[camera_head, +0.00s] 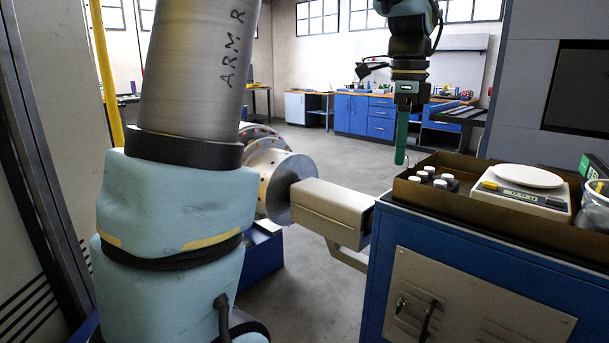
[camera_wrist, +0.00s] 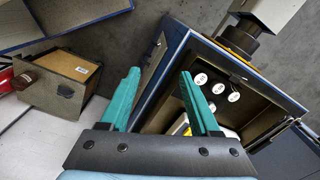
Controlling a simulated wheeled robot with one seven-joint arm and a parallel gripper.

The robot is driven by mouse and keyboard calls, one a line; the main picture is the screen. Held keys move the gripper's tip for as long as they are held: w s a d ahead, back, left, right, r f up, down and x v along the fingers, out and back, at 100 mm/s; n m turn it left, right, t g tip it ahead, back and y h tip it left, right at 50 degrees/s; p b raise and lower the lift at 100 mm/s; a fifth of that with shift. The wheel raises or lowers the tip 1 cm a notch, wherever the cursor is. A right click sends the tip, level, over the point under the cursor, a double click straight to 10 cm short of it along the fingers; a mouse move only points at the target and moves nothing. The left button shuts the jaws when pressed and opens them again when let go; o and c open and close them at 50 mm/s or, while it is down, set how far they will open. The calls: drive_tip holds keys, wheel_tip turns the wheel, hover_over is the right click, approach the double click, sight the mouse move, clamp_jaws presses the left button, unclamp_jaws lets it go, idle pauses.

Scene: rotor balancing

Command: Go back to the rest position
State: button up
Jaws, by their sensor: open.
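My gripper (camera_head: 401,158) hangs in the air with its green fingers pointing down, to the left of the tray on the blue cabinet in the head view. The wrist view shows both green fingers (camera_wrist: 159,78) spread apart with nothing between them. In the head view the fingers overlap edge-on. My arm's lower links fill the left of the head view, and part of the upper arm is cut off at the top.
A blue cabinet (camera_head: 460,262) carries a brown tray (camera_head: 455,207) with several white-capped pieces (camera_head: 428,174) and a white scale (camera_head: 528,178). A beige machine arm (camera_head: 333,208) reaches from the metal rotor (camera_head: 285,185) towards the cabinet. Open floor (camera_head: 345,155) lies behind.

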drive_tip(key=s+a+f+n+p, duration=0.1)
drive_tip(key=s+a+f+n, duration=0.2)
drive_tip(key=a+f+n, duration=0.5)
drive_tip(key=s+a+f+n+t+p, duration=0.1)
drive_tip(key=s+a+f+n, duration=0.2)
drive_tip(key=a+f+n, duration=0.5)
drive_tip(key=a+n, duration=0.4)
drive_tip(key=a, duration=0.5)
drive_tip(key=shift+s+n+p, duration=0.25)
drive_tip(key=shift+n+p, duration=0.15)
drive_tip(key=shift+f, duration=0.1)
